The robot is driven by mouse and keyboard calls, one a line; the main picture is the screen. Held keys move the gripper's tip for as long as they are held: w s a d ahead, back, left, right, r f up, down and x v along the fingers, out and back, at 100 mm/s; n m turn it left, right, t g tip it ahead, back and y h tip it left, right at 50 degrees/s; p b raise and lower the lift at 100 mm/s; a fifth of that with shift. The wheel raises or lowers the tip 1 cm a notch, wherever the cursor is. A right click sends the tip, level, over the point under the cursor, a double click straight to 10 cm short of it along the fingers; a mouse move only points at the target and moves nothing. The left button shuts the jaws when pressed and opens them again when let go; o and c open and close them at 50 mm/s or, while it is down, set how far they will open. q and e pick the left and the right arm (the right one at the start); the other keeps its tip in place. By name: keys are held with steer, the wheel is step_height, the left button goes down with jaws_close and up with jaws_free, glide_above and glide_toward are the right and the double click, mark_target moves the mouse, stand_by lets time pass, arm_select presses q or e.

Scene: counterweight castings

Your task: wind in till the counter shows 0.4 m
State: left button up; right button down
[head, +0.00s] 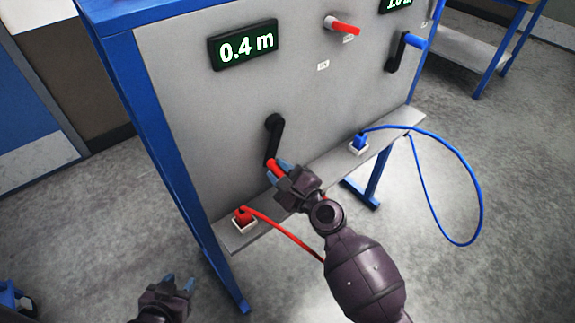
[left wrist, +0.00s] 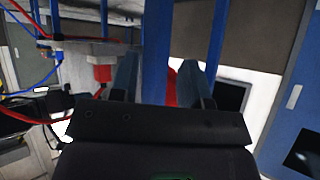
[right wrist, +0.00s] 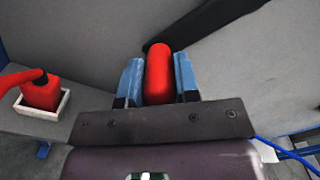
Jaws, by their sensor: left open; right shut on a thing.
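The counter (head: 244,46) on the grey panel reads 0.4 m in the head view. Below it is a black crank (head: 273,138) with a red handle (head: 271,166), its arm pointing down. My right gripper (head: 279,173) is shut on the red handle. In the right wrist view, the red handle (right wrist: 159,73) lies between the two blue fingers (right wrist: 157,82). My left gripper (head: 179,284) is open and empty, low at the left of the panel and apart from it. In the left wrist view its fingers (left wrist: 160,80) are spread.
A second display (head: 396,4), partly cut off, and a crank with a blue handle (head: 414,41) are at the upper right. A red lever (head: 343,27) sticks out between. A red plug (head: 243,216) and blue plug (head: 359,142) sit on the ledge (head: 320,163), with cables hanging.

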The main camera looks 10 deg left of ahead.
steer(key=shift+s+a+r+m+p, duration=0.4)
steer(key=shift+m, duration=0.3)
arm_select(q)
steer(key=shift+s+a+r+p, duration=0.15)
steer(key=shift+r+p, duration=0.1)
steer(key=shift+r, duration=0.3)
steer(key=shift+s+a+r+p, duration=0.1)
steer(key=shift+r+p, duration=0.15)
steer(key=shift+r, duration=0.3)
arm_select(e)
steer(key=shift+s+a+r+m, duration=0.15)
steer(key=shift+s+a+m, duration=0.3)
steer(key=shift+m, duration=0.35)
arm_select(q)
steer(key=shift+w, duration=0.15)
arm_select(e)
steer(key=c, duration=0.8)
jaws_free()
steer(key=shift+c, duration=0.2)
steer(key=shift+d, duration=0.1)
